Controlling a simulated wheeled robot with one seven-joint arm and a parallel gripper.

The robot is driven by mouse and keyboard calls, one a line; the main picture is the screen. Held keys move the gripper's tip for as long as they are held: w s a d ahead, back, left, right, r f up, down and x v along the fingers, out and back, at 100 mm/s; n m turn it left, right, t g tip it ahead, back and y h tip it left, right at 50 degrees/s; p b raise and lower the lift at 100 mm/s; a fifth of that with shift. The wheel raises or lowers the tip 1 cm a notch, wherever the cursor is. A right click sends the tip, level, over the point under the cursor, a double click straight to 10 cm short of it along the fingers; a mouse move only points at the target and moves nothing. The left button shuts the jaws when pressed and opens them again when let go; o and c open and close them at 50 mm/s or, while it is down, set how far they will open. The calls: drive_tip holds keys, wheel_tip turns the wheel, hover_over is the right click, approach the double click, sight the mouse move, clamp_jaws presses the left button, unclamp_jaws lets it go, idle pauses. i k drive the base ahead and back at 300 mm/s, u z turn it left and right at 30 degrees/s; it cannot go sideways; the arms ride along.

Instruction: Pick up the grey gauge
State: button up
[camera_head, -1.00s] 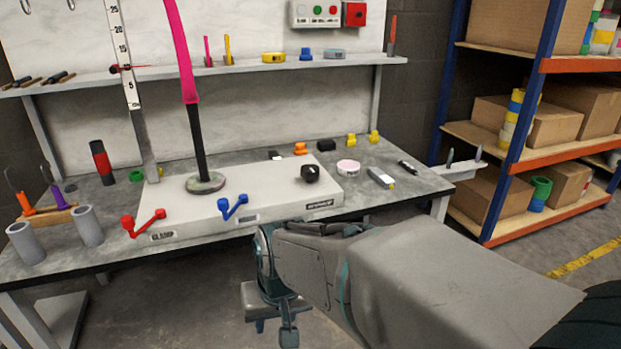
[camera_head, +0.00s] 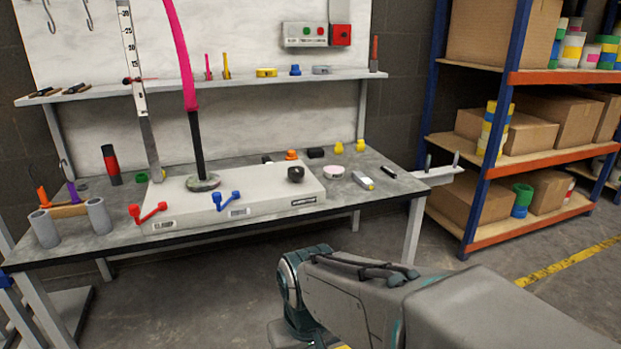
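A small grey block-shaped thing with a yellow end (camera_head: 363,180), which looks like the grey gauge, lies on the right part of the grey workbench top (camera_head: 400,172). It lies between a white-pink round disc (camera_head: 334,171) and a small black stick-like thing (camera_head: 389,172). Nothing covers it. My arm reaches in from the lower right, in front of the bench and below the level of its top. My gripper is not in view; the arm's far end runs out past the bottom edge of the picture.
A pale raised plate (camera_head: 270,205) with red (camera_head: 148,213) and blue (camera_head: 228,201) clamp handles and a black knob (camera_head: 296,174) fills the bench's middle. A tall post with pink top (camera_head: 182,50) rises from it. Shelving with boxes (camera_head: 480,200) stands right. Floor before the bench is open.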

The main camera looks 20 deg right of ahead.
sight(364, 181)
drive_tip(key=z, duration=0.3)
drive_tip(key=i, duration=0.8)
drive_tip(key=z, duration=1.05)
drive_tip(key=i, duration=1.35)
drive_tip(key=u, duration=0.5)
